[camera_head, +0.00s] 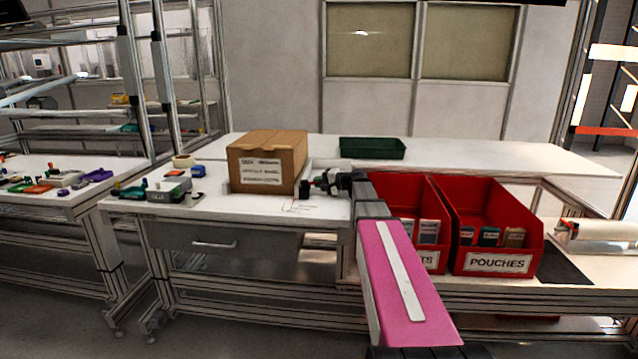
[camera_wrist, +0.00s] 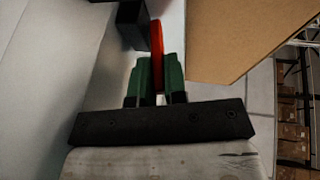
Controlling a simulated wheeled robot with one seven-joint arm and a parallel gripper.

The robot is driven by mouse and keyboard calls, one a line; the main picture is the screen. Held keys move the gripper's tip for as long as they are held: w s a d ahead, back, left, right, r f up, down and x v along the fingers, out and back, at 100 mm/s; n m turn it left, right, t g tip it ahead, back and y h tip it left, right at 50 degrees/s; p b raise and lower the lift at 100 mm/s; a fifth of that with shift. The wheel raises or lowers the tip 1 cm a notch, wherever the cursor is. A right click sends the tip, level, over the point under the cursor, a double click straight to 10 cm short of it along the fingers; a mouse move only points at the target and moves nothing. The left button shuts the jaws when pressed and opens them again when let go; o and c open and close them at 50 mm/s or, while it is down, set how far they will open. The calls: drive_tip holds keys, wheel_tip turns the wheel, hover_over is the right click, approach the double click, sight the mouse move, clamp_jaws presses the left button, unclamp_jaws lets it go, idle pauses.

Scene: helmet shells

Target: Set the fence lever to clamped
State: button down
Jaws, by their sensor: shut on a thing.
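The fence lever is a thin red bar (camera_wrist: 156,42) in the wrist view, running up between my two green fingertips. My gripper (camera_wrist: 158,68) is shut on it, one finger on each side. In the head view my gripper (camera_head: 318,185) reaches left over the white bench, close beside the cardboard box. A dark block (camera_wrist: 131,24) stands just left of the lever in the wrist view. My fingers hide the lever's lower part.
The cardboard box (camera_head: 266,162) stands right against the working area; its side (camera_wrist: 225,35) fills the wrist view's upper right. Two red bins (camera_head: 497,263) stand right of my arm. A green tray (camera_head: 372,148) lies behind. Small parts (camera_head: 168,190) lie at the bench's left.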

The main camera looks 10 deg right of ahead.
drive_tip(key=c, duration=1.2)
unclamp_jaws()
drive_tip(key=shift+o, duration=0.2)
drive_tip(key=shift+s, duration=0.1)
drive_tip(key=v, duration=1)
drive_tip(key=shift+s+d, duration=0.2)
drive_tip(key=shift+d, duration=0.1)
drive_tip(key=shift+o, duration=0.3)
